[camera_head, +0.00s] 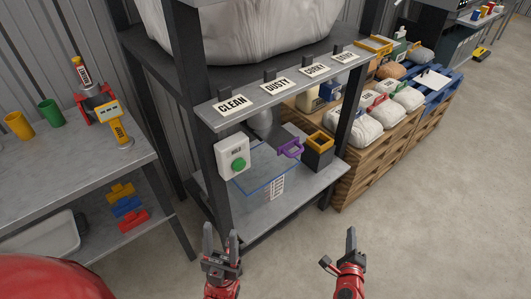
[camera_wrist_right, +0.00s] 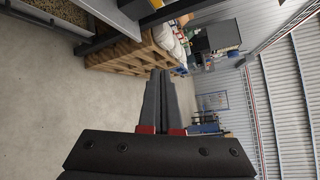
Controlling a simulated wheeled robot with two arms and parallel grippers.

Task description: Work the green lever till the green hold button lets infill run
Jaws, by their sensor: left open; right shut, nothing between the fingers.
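The green hold button (camera_head: 238,164) sits on a white box labelled HOLD (camera_head: 228,148), fixed to the front left post of the dark frame. I cannot make out a green lever; a purple handle (camera_head: 290,149) shows to the right of the box, under the sign shelf. My left gripper (camera_head: 220,237) is open and empty, below and in front of the button, apart from it. My right gripper (camera_head: 351,240) is shut and empty, further right over the floor. Its closed fingers also show in the right wrist view (camera_wrist_right: 163,95).
A lower shelf (camera_head: 262,215) holds a clear blue-edged box (camera_head: 265,178) and a dark yellow-rimmed container (camera_head: 319,145). Signs such as CLEAN (camera_head: 232,103) line the ledge above. A grey bench (camera_head: 60,175) stands left; loaded pallets (camera_head: 365,165) stand right.

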